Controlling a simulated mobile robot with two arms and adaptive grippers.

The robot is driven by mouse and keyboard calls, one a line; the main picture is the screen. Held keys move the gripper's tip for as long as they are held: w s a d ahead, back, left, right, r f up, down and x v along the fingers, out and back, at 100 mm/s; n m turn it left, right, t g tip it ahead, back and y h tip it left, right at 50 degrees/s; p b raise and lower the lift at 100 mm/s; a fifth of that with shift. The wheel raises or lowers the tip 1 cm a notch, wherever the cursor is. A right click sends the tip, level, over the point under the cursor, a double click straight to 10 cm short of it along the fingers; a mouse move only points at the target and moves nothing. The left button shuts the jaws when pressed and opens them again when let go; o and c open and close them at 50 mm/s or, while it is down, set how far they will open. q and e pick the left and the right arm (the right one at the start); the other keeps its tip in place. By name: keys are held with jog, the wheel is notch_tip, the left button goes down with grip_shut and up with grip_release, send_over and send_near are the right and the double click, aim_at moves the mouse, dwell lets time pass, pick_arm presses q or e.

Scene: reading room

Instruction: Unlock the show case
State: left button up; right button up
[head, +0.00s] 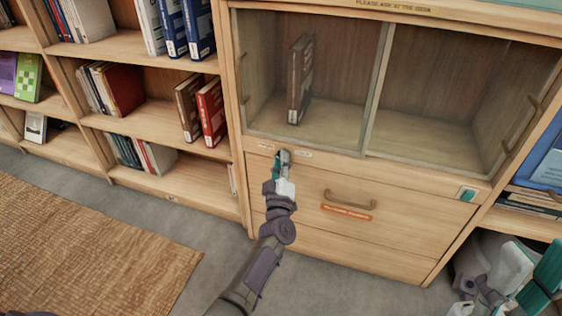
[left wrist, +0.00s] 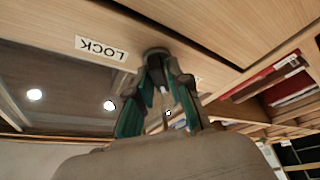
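The show case (head: 400,158) is a wooden cabinet with glass sliding doors, both closed, and a brown book (head: 299,80) upright behind the left pane. My left gripper (head: 283,158) is at the front strip below the left pane, between two small labels. In the left wrist view, the fingers (left wrist: 158,68) close around a dark round lock knob (left wrist: 154,51), beside a label reading LOCK (left wrist: 101,48). The fingertips partly hide the knob. My right gripper (head: 528,270) is low at the right edge, away from the lock and partly cut off; its finger opening is unclear.
A drawer with a curved handle (head: 349,200) and an orange label (head: 346,212) is below the lock. Bookshelves (head: 160,115) stand left. A woven rug (head: 85,250) lies on the open floor.

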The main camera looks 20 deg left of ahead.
pick_arm(q)
jog(key=shift+o, duration=1.3)
jog(key=v, duration=1.2)
jog(key=shift+f, duration=0.1)
